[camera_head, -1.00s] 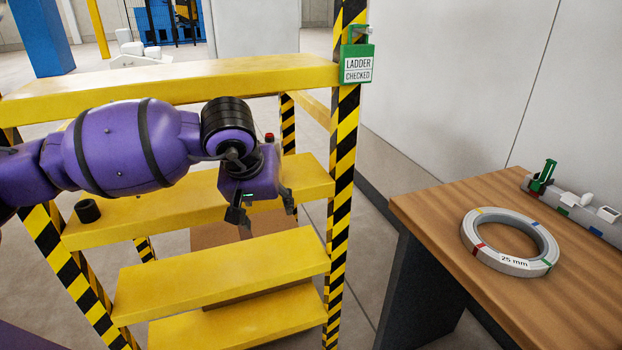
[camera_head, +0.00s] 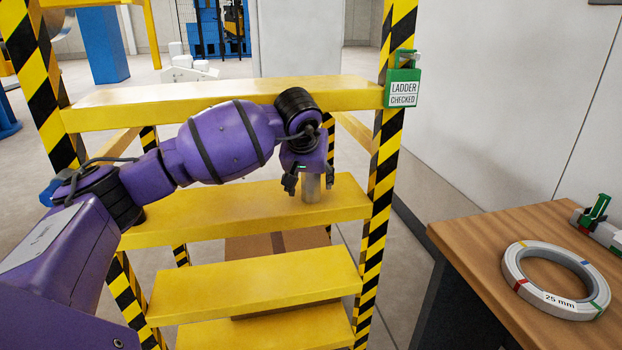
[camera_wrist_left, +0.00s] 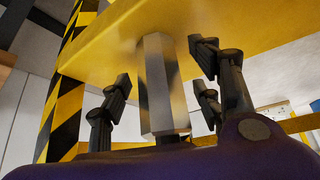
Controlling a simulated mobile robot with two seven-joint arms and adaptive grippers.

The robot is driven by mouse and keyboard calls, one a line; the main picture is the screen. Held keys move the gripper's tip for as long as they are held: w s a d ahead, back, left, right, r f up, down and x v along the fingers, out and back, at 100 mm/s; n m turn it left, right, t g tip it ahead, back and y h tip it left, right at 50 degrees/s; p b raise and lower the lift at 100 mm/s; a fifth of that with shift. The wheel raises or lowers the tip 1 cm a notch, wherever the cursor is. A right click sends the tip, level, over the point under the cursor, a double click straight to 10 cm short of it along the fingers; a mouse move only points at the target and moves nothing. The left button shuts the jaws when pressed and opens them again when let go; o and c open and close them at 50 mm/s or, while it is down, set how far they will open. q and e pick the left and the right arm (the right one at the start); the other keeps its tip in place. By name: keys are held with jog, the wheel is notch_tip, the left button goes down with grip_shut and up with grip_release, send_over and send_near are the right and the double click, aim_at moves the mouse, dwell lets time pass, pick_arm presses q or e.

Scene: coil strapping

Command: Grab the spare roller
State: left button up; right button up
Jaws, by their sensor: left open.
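A grey metallic roller-like piece (camera_head: 312,190) stands upright on a yellow ladder step (camera_head: 225,208), near its right end. My left gripper (camera_head: 309,181) is open, with its fingers on either side of the piece. In the left wrist view the piece (camera_wrist_left: 161,85) looks shiny and faceted and stands between the open fingers (camera_wrist_left: 165,90). I see gaps between it and the fingers there. The gripper partly hides its upper part in the head view. My right gripper is not in view.
The ladder's top step (camera_head: 220,103) is above and behind my arm. A striped post (camera_head: 383,160) with a green tag (camera_head: 402,88) stands just right of the gripper. A wooden table (camera_head: 470,240) with a strapping coil (camera_head: 530,290) is at right.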

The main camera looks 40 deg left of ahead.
pick_arm(q)
jog(key=shift+w+a+f, duration=0.2)
jog(key=shift+w+f, duration=0.15)
jog(key=shift+f, duration=0.15)
grip_shut()
jog(key=shift+r, duration=0.1)
